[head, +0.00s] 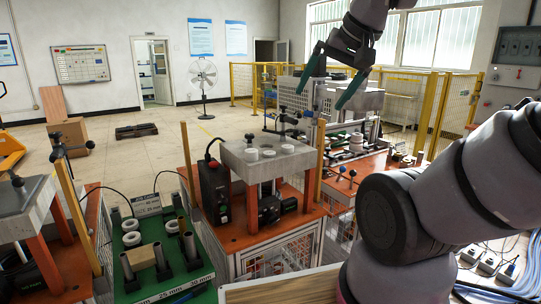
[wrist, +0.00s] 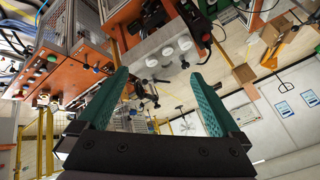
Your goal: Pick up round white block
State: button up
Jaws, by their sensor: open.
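Three round white blocks sit on top of a grey metal plate (head: 238,160): a left one (head: 252,153), a middle one (head: 268,153) and a right one (head: 287,148). I cannot tell which one the task names. In the wrist view the same plate (wrist: 140,50) carries the three white discs, with one (wrist: 167,52) in the middle. My gripper (head: 319,100) is open with teal fingers and holds nothing. It is in the air, above and to the right of the plate in the head view. The wrist view shows the open fingers (wrist: 160,74) apart from the blocks.
The plate stands on orange legs on an orange bench (head: 245,240), beside a black control box (head: 213,192). A green board (head: 190,272) at the left front holds white rings (head: 131,239) and metal tubes. Thin posts (head: 320,150) rise right of the plate.

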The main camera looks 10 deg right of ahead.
jog(key=shift+c, duration=1.3)
jog(key=n+g+y, duration=0.2)
jog(key=n+g, duration=0.3)
jog(key=n, duration=1.2)
send_over(270, 153)
jog(key=s+d, duration=0.2)
jog(key=d, duration=0.2)
notch_tip(270, 153, down, 9)
jog(key=x, duration=1.1)
jog(key=shift+s+d+f, duration=0.1)
jog(key=shift+d+f, duration=0.05)
jog(key=shift+d, duration=0.15)
